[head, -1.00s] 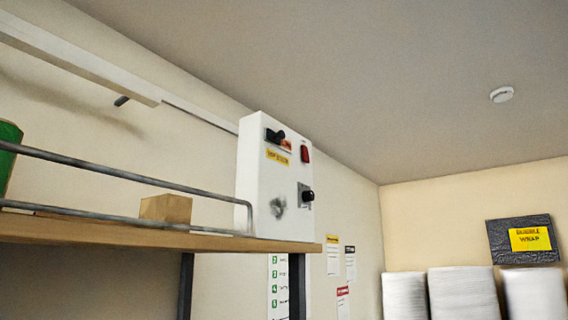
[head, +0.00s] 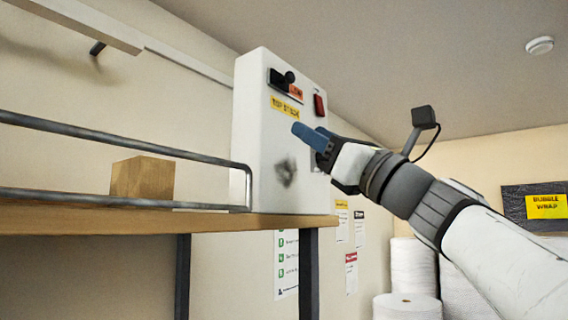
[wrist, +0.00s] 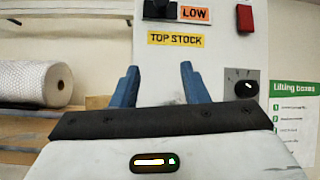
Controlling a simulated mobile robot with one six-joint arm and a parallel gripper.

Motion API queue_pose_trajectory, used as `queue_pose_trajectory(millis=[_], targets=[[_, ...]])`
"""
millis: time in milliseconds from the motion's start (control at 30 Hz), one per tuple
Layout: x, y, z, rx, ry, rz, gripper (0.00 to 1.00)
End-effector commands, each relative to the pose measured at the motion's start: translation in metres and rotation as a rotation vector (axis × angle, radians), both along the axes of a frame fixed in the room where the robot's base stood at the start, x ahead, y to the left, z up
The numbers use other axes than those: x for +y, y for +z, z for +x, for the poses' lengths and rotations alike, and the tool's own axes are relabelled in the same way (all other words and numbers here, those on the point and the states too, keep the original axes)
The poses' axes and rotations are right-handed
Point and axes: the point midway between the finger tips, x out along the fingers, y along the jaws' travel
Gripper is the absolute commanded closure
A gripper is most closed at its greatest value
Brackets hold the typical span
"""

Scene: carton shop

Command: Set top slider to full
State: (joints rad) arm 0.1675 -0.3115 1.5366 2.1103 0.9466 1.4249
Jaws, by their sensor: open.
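A white control box (head: 262,140) stands at the end of a wooden shelf. Near its top is a slider with a black knob (head: 289,77), beside an orange label reading LOW (wrist: 194,13). The knob is cut off by the top edge of the wrist view (wrist: 158,8). A yellow TOP STOCK label (wrist: 175,39) is below it. My gripper (head: 300,131) is in front of the box, lower than the slider and apart from it. Its blue fingers are open and empty in the wrist view (wrist: 157,75).
A red switch (head: 319,105) is right of the slider, and a black rotary knob (wrist: 243,86) is lower on the box. The shelf (head: 90,219) has a metal rail and a cardboard block (head: 142,178). Wrap rolls (head: 407,307) stand at lower right.

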Motion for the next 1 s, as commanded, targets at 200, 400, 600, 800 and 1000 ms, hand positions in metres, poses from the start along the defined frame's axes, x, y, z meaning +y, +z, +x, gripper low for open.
queue_pose_trajectory(millis=[200,400,600,800,1000], targets=[[-0.013,0.047,-0.018,-0.017,0.113,0.177,0.6],[0.0,0.069,-0.008,-0.016,0.125,0.189,0.6],[0.018,0.091,0.006,-0.016,0.123,0.187,0.6],[0.028,0.101,0.013,-0.017,0.12,0.186,0.6],[0.029,0.101,0.014,-0.017,0.12,0.186,0.6]])
